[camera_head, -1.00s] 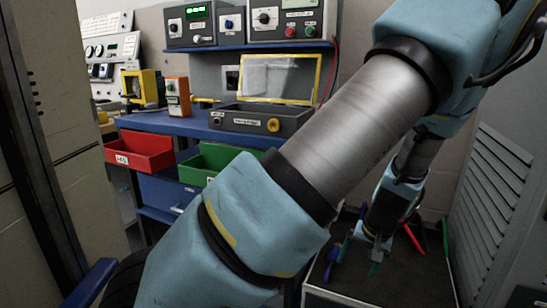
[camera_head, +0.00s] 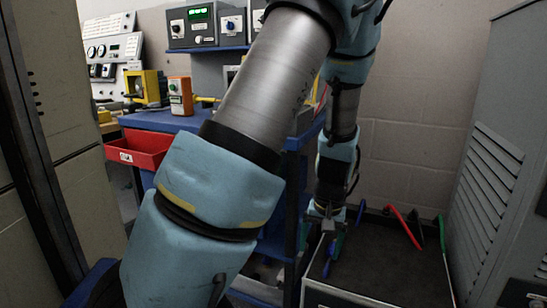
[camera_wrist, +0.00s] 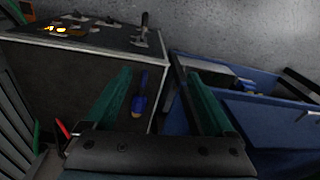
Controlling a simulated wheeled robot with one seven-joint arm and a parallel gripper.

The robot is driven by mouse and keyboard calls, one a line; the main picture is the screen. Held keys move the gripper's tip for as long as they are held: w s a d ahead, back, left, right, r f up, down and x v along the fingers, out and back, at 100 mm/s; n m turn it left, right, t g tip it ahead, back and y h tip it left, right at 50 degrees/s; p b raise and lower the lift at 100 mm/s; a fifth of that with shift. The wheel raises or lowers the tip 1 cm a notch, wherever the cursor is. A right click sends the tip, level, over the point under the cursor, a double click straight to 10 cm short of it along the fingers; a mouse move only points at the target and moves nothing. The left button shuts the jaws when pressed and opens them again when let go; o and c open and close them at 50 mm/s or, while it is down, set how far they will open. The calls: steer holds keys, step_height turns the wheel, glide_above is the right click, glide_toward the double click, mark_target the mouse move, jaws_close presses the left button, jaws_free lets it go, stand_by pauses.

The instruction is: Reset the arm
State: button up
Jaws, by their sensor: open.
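My gripper (camera_head: 332,240) hangs at the end of my blue and grey arm, above the left edge of a dark-topped cart (camera_head: 385,262). In the wrist view my gripper (camera_wrist: 158,78) shows two green fingers spread apart, with nothing held between them. A blue-handled tool (camera_wrist: 138,103) shows between the fingers, nearer the left one, apparently beyond them. My arm hides much of the workbench.
A blue workbench (camera_head: 165,121) with a red bin (camera_head: 140,149) stands at the left behind my arm. Red (camera_head: 404,228) and green tools lie at the cart's back. A grey vented cabinet (camera_head: 490,170) stands at the right. A blue shelf unit (camera_wrist: 265,110) shows right of the fingers.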

steer(key=s+a+r+n, duration=0.1)
steer(key=s+a+r, duration=0.1)
steer(key=a+r, duration=0.5)
steer(key=s+a+r+n, duration=0.1)
steer(key=s+a+r, duration=0.2)
steer(key=a, duration=0.8)
step_height(320, 180, up, 20)
steer(key=p, duration=2.1)
steer(key=shift+w+r+h, duration=0.2)
steer(key=shift+w+h, duration=0.1)
steer(key=shift+h, duration=0.1)
